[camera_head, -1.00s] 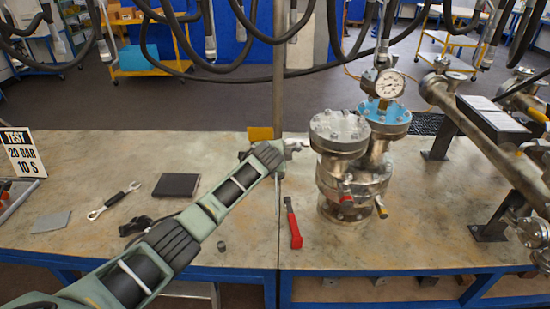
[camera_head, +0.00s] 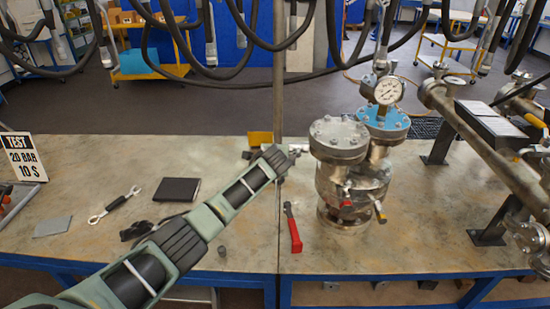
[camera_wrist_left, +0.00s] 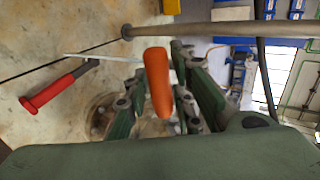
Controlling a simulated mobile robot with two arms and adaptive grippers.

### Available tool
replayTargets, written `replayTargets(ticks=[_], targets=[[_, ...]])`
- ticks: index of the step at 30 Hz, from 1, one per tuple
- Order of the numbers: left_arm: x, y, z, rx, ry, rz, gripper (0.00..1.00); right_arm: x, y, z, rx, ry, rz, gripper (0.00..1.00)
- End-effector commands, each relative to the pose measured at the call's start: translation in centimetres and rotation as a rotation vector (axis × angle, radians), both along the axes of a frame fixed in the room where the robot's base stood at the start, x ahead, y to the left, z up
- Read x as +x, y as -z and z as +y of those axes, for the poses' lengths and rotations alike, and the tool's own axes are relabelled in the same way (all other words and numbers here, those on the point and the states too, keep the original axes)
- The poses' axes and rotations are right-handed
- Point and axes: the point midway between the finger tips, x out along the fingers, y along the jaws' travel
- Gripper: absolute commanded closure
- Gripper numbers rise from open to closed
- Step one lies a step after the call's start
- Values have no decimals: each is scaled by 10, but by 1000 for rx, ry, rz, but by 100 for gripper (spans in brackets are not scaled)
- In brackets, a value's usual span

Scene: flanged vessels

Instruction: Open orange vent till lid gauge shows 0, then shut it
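The metal vessel (camera_head: 338,178) stands upright on the bench, with a bolted lid (camera_head: 338,138). A white dial gauge (camera_head: 388,91) rises above a blue flange (camera_head: 384,121) behind it; its needle is too small to read surely. My left gripper (camera_head: 298,149) is just left of the lid. In the left wrist view an orange handle (camera_wrist_left: 158,83) shows between its spread green fingers (camera_wrist_left: 165,95); contact cannot be told. My right gripper is out of view.
A red-handled hammer (camera_head: 293,228) lies left of the vessel and shows in the left wrist view (camera_wrist_left: 55,87). A wrench (camera_head: 115,203), dark box (camera_head: 178,189) and test sign (camera_head: 22,157) are farther left. A pipe assembly (camera_head: 480,135) stands at right.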

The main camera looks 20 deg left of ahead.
Motion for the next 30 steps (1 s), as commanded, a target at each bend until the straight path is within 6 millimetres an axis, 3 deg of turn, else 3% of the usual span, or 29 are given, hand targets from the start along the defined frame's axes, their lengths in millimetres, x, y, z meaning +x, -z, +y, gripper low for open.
replayTargets(ticks=[3,17,30], targets=[[0,0,0,-2,0,-1,63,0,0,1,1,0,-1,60],[-4,-4,-2,-5,-1,-2,63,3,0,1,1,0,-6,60],[-45,-32,-14,-5,1,-4,63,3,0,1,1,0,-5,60]])
